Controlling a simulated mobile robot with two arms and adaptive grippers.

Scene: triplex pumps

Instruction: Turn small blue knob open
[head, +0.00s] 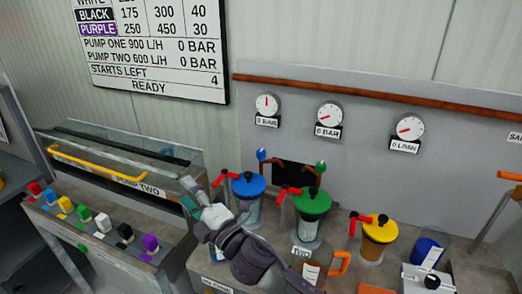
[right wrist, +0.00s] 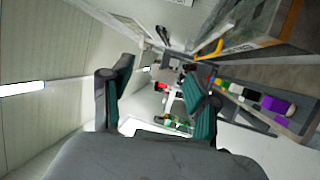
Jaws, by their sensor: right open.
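A small blue knob (head: 261,155) stands on a thin stem at the back of the bench, behind the pump with the blue lid (head: 248,184). A red lever (head: 222,178) sticks out at that pump's left. My right gripper (head: 192,194) is in front and to the left of the blue-lidded pump, apart from the knob, pointing up and left. In the right wrist view its two teal-padded fingers (right wrist: 160,92) are spread with nothing between them. The small blue knob cannot be made out in that view. My left gripper is not in view.
Pumps with green (head: 312,201) and yellow (head: 380,228) lids stand to the right. A glass-sided tank (head: 120,160) with a yellow bar and a row of coloured blocks (head: 101,222) lie left. Gauges (head: 330,115) hang on the back panel (head: 360,160).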

